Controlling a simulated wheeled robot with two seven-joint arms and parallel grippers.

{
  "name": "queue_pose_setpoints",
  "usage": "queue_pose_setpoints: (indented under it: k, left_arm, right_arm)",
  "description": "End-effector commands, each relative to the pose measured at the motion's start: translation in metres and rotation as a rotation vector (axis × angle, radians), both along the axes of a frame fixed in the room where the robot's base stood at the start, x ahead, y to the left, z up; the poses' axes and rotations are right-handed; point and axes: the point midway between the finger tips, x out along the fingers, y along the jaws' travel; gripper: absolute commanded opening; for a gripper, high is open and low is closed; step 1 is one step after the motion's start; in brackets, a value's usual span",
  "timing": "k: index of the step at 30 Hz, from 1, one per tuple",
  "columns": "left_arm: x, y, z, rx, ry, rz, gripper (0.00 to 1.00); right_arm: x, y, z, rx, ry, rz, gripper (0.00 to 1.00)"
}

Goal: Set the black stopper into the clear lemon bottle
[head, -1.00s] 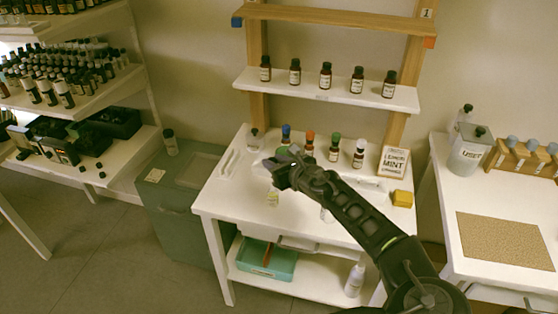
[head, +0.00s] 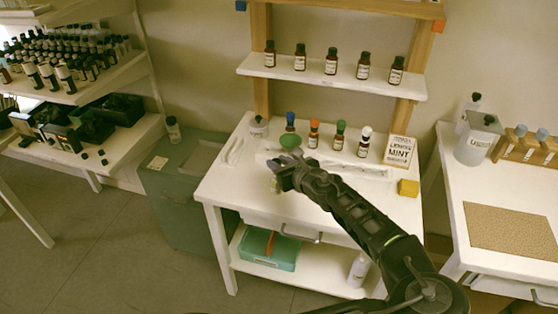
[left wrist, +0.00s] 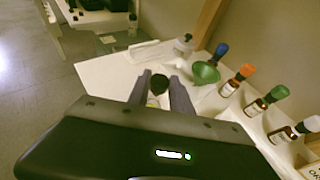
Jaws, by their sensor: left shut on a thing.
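A pale bit of the bottle (left wrist: 152,102) shows beneath the stopper in the left wrist view. I cannot tell whether the stopper touches or enters the neck. My right gripper is not in view.
A green funnel (head: 290,142) is close behind the gripper. Several bottles with coloured caps, such as the orange-capped one (head: 313,134), stand in a back row. A small clear jar (head: 258,128) is behind left. A lemon mint card (head: 399,151) and yellow block (head: 408,187) are right.

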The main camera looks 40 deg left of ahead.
Motion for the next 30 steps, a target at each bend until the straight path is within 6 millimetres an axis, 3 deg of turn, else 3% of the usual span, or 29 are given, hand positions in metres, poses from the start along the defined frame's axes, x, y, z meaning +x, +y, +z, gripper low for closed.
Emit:
queue_pose_setpoints:
  k: [30]
  left_arm:
    - [0.0002,0.0000,-0.0024,0.000,-0.002,-0.001,0.00]
  right_arm:
    - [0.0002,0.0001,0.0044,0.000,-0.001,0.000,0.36]
